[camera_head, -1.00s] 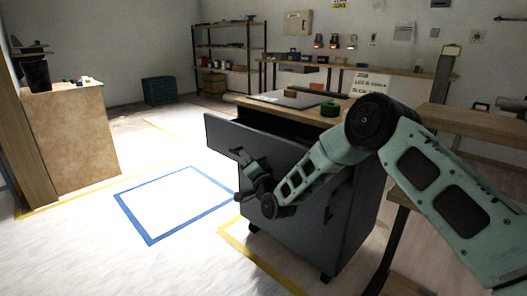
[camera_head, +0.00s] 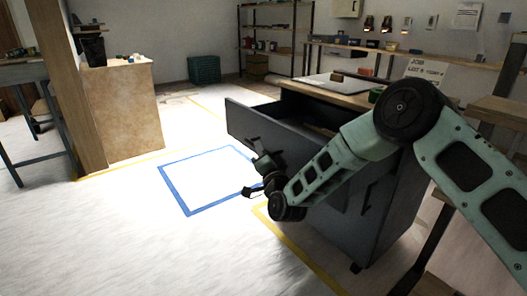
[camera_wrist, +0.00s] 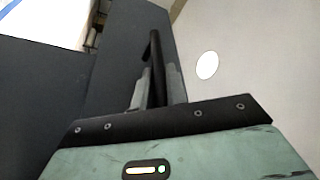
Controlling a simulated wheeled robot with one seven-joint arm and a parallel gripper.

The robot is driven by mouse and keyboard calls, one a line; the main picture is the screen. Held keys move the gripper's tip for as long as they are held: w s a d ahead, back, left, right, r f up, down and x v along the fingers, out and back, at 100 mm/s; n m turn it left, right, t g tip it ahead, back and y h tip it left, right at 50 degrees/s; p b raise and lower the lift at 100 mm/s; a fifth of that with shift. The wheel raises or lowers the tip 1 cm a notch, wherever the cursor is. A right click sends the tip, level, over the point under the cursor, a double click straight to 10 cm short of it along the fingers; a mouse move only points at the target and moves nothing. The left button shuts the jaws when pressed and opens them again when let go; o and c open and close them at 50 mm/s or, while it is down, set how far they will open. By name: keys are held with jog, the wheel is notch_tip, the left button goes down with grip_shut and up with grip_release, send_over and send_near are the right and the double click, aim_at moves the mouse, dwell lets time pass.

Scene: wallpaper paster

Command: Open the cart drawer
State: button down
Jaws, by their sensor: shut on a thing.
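The dark grey cart (camera_head: 385,215) stands right of centre in the head view, partly behind my arm. Its top drawer (camera_head: 250,124) is pulled well out, and its dark inside shows behind the front panel. My gripper (camera_head: 262,170) is at the outer face of the drawer front. In the wrist view my gripper (camera_wrist: 157,88) has its fingers closed around the black bar handle (camera_wrist: 154,50) of the drawer front (camera_wrist: 115,70). My arm hides part of the cart's front and lower drawers.
A wooden cabinet (camera_head: 135,115) stands at the left, beside a wooden post (camera_head: 75,90). A blue floor square (camera_head: 185,212) and open floor lie left of the cart. A workbench (camera_head: 500,110) is at the right.

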jog(key=c, duration=1.4)
grip_release()
jog(key=shift+s, duration=0.15)
jog(key=p+v, duration=0.2)
jog(key=v, duration=1.5)
jog(key=shift+p, duration=0.35)
